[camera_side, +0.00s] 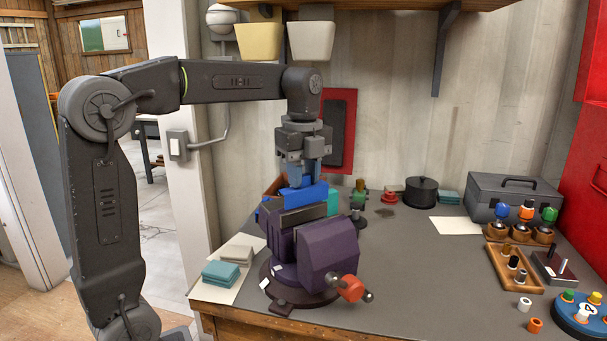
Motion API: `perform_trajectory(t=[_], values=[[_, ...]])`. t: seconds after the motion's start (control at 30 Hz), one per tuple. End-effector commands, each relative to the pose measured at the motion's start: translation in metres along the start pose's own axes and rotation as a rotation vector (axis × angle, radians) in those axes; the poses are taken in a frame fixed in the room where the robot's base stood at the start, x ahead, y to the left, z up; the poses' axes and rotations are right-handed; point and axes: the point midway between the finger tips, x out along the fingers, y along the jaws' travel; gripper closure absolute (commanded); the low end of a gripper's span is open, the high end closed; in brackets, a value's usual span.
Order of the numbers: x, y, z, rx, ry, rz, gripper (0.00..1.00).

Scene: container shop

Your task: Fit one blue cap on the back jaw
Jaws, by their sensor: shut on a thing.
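The purple vise (328,248) stands on the bench, its orange-and-black handle (349,288) toward the front right. My gripper (302,182) points straight down over the vise and is shut on a blue cap (306,193). The cap is at the top of the vise jaws, lying along them. Whether it is seated on the back jaw or just above it, I cannot tell. The back jaw is mostly hidden by the cap and the front of the vise.
Teal pads (221,273) and cream pads (237,254) lie on paper left of the vise. Behind it are a black pot (421,193) and a grey toolbox (516,194). Wooden holders (498,272) with small parts stand at the right.

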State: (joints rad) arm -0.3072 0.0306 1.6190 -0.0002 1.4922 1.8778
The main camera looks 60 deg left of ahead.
Motion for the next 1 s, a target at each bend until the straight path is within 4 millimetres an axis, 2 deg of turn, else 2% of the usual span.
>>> perform_trajectory(t=[1.0], values=[[0.015,0.000,0.000,0.000,0.000,0.000,0.90]])
